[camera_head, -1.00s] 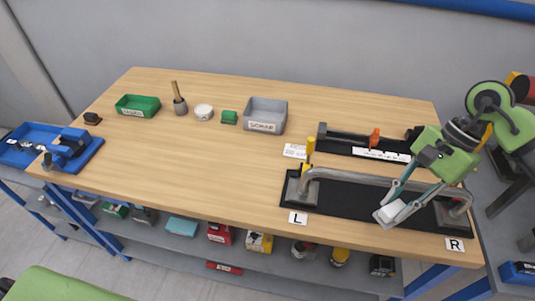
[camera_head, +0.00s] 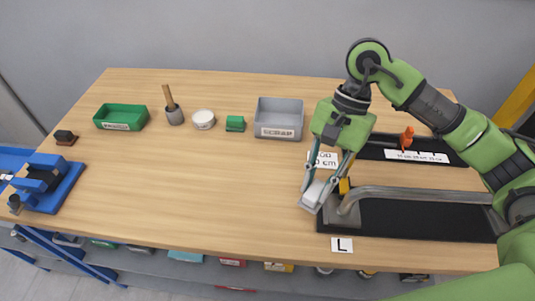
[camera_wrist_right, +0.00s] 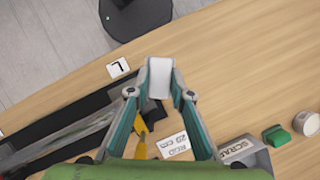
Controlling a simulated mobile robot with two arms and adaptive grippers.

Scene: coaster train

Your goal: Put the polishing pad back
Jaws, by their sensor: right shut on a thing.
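My right gripper (camera_head: 318,190) is shut on a white block-shaped pad, which I take for the polishing pad (camera_head: 314,197). I hold it near the left end of a bent grey metal tube (camera_head: 420,192), close to the table's front half. In the right wrist view the pad (camera_wrist_right: 160,72) sits between both fingertips (camera_wrist_right: 160,92), over the wooden table. I cannot tell how high it is above the table. My left gripper is not in view.
The tube lies over a black base (camera_head: 400,222) with an L label (camera_head: 342,245). A grey scrap bin (camera_head: 278,118), green sponge-like block (camera_head: 235,123), white round tub (camera_head: 203,119), brush pot (camera_head: 174,115) and green tray (camera_head: 121,116) stand farther back. The table's left middle is clear.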

